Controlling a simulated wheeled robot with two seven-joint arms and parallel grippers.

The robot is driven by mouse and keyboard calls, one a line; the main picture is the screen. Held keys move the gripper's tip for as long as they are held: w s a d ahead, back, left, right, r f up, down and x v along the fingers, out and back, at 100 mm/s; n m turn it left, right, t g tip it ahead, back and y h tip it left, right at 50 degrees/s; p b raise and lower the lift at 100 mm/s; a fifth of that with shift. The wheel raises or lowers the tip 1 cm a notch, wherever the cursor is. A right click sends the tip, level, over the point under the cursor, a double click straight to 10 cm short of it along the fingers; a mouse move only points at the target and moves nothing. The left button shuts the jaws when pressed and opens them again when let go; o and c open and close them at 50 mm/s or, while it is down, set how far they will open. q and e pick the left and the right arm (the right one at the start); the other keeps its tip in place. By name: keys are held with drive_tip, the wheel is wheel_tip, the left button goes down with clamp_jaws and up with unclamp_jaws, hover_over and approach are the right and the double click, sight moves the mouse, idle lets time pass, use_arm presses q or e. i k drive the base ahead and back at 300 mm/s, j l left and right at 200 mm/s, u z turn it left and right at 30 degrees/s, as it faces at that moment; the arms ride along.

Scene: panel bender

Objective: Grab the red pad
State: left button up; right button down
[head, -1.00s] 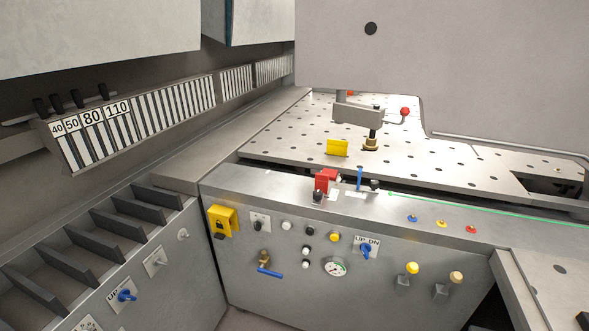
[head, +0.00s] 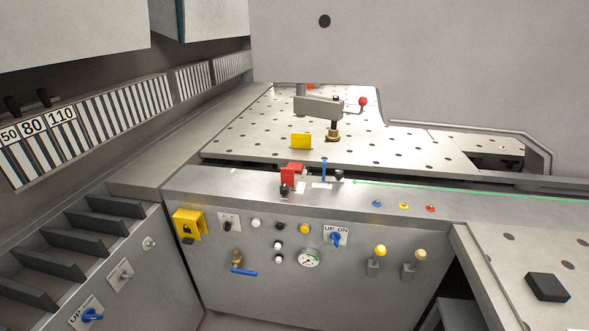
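A red block (head: 291,173), which looks like the red pad, sits on the front ledge of the machine, left of the picture's middle. A small dark knob is at its lower left. A second small red piece (head: 311,86) shows farther back, partly hidden behind the clamp arm. Neither of my grippers is in view.
A grey clamp (head: 318,106) with a red ball handle and a yellow block (head: 301,141) stand on the perforated table (head: 400,147). A blue lever (head: 323,169) rises right of the red block. A black block (head: 547,287) lies on the right-hand table. The front panel carries knobs.

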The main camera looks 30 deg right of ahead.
sight(298, 167)
drive_tip(key=i+j+z, duration=0.9)
drive_tip(key=i, duration=0.2)
